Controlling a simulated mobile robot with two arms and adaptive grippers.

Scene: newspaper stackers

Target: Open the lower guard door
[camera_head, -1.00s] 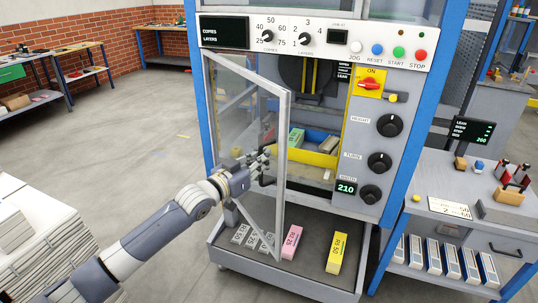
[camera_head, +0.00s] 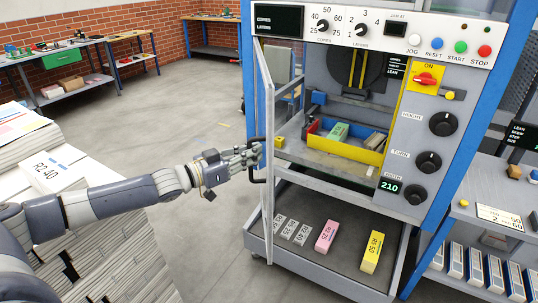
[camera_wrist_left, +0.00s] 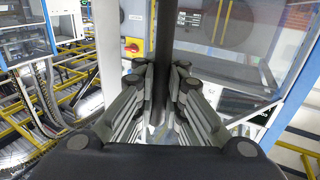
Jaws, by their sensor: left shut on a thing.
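The lower guard door (camera_head: 267,140) is a clear panel in a grey frame on the front of the stacker. It stands swung out on its left side, seen almost edge-on in the head view. Its dark bar handle (camera_head: 256,178) is on the door's outer face. My left gripper (camera_head: 254,154) is shut on the handle. In the left wrist view the dark handle bar (camera_wrist_left: 173,50) runs upright between the fingers (camera_wrist_left: 168,100). My right gripper is not in view.
Behind the opening is a yellow-edged tray (camera_head: 345,148) with a green block. A lower shelf (camera_head: 310,262) holds pink, yellow and grey blocks. A control panel (camera_head: 420,140) with knobs is at the right. Paper stacks (camera_head: 115,250) stand under my left arm. Open floor lies behind the door.

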